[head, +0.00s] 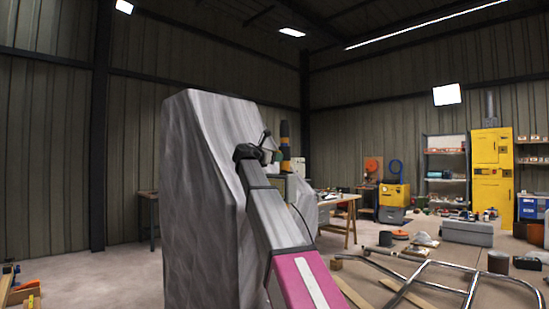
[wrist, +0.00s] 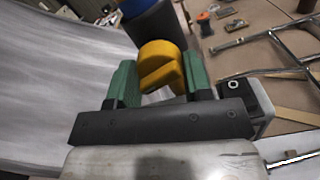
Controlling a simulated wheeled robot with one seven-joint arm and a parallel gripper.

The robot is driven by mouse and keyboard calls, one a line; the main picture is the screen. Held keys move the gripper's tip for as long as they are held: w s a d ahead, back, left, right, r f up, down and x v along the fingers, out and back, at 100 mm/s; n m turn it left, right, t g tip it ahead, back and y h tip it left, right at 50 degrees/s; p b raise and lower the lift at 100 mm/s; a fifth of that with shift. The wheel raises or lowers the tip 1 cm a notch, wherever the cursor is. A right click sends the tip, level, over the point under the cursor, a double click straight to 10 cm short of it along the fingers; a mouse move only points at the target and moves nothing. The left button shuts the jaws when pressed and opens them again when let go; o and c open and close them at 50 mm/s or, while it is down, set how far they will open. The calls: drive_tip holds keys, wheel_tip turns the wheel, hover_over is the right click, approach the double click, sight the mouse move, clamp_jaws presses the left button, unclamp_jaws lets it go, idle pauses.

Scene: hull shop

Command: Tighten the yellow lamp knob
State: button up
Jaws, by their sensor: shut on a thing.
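The yellow lamp knob (wrist: 161,66) shows in the wrist view at the end of a dark cylindrical body (wrist: 150,30). My gripper (wrist: 160,85) has its two green fingers on either side of the knob and is shut on it. The fingers hide parts of the knob's sides. In the head view my arm reaches up along a tall grey hull-like block, and my gripper (head: 262,150) is small beside its right edge. The knob cannot be made out in the head view.
The tall grey block (head: 190,200) stands close on the left of my arm. A metal tube frame (head: 430,280) lies at the lower right. A wooden table (head: 335,203), shelves (head: 445,165) and a yellow cabinet (head: 492,175) stand farther back. Open floor (head: 90,270) shows at the left.

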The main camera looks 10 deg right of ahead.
drive_tip(key=m, duration=0.5)
drive_tip(key=shift+m, duration=0.3)
drive_tip(key=m, duration=1.1)
drive_tip(key=shift+r+m, duration=0.1)
drive_tip(key=shift+m, duration=2.1)
drive_tip(key=o, duration=0.9)
drive_tip(key=v, duration=1)
drive_tip(key=shift+s+a, duration=0.2)
drive_tip(key=shift+a, duration=0.15)
